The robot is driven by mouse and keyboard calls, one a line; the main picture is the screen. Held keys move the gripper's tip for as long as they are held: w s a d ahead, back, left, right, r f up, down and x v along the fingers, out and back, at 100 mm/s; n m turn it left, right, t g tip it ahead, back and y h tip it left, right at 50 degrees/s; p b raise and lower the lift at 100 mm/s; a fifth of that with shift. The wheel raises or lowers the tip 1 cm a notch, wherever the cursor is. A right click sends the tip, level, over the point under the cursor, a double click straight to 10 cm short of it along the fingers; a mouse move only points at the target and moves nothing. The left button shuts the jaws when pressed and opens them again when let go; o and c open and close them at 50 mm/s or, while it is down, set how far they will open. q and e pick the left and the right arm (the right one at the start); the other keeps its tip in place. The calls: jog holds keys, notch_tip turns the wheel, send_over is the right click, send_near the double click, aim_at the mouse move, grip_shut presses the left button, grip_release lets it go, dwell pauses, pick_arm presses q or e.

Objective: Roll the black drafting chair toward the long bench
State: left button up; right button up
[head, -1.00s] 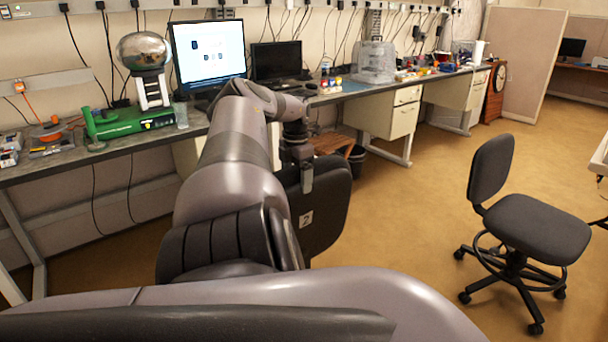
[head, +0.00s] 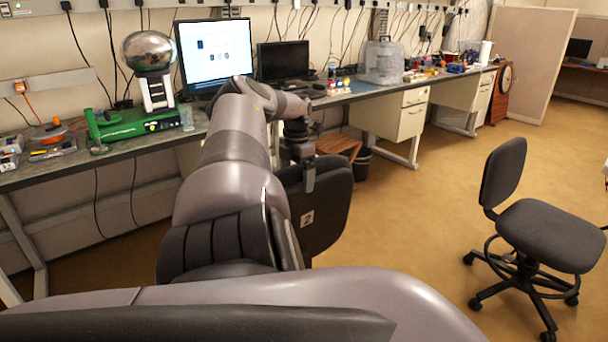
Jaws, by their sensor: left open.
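A black chair back (head: 325,215) with a small white "2" label stands just in front of me, below the long bench (head: 150,143). My arm hides most of this chair, including its seat and base. My left gripper (head: 306,175) is at the top edge of this chair back, with one grey finger hanging down over its near face. It is open, and I cannot tell whether it touches. A second dark chair (head: 550,235), with a foot ring and castors, stands apart at the right. My right gripper is not in view.
Brown floor (head: 425,220) is open between the chairs.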

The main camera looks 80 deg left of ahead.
pick_arm(q)
jog(key=shift+d+f, duration=0.1)
jog(key=shift+d, duration=0.05)
jog(key=shift+w+r, duration=0.15)
jog(key=shift+r, duration=1.25)
jog(key=shift+d+r, duration=0.1)
jog(key=shift+r, duration=3.45)
